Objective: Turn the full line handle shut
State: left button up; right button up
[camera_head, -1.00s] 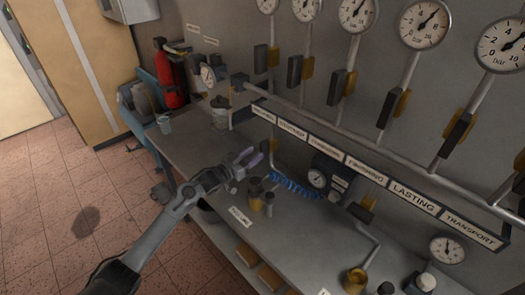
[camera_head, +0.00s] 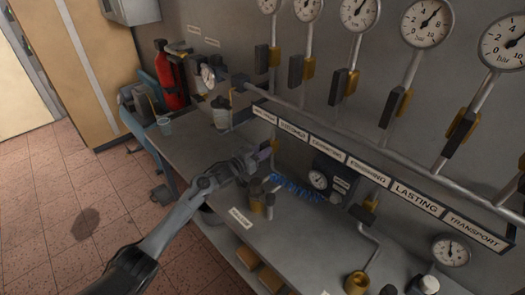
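My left gripper (camera_head: 258,158) reaches over the bench below the label strip (camera_head: 340,156). Its fingers are small and seen edge-on, so I cannot tell whether they are open or shut. Several dark handles on yellow valves, such as one at the lasting pipe (camera_head: 393,106), stand on the pipes under the gauges. No readable label marks the full line handle. My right gripper is out of view.
A long grey pipe (camera_head: 300,108) runs above the strip.

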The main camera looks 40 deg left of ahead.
pick_arm(q)
grip_shut()
jog(key=shift+m, duration=0.4)
jog(key=m, duration=0.3)
jog(key=shift+d, duration=0.1)
jog(key=m, duration=0.4)
jog(key=shift+d+f+m+b, duration=0.15)
jog(key=shift+m+b, duration=0.15)
jog(key=shift+b, duration=0.1)
jog(key=m+b, duration=0.1)
jog(key=m, duration=0.3)
jog(key=shift+d+f, duration=0.1)
jog(key=shift+f, duration=0.05)
jog(key=m+b, duration=0.1)
jog(key=m, duration=0.4)
jog(key=shift+f, duration=0.1)
jog(key=shift+m, duration=0.4)
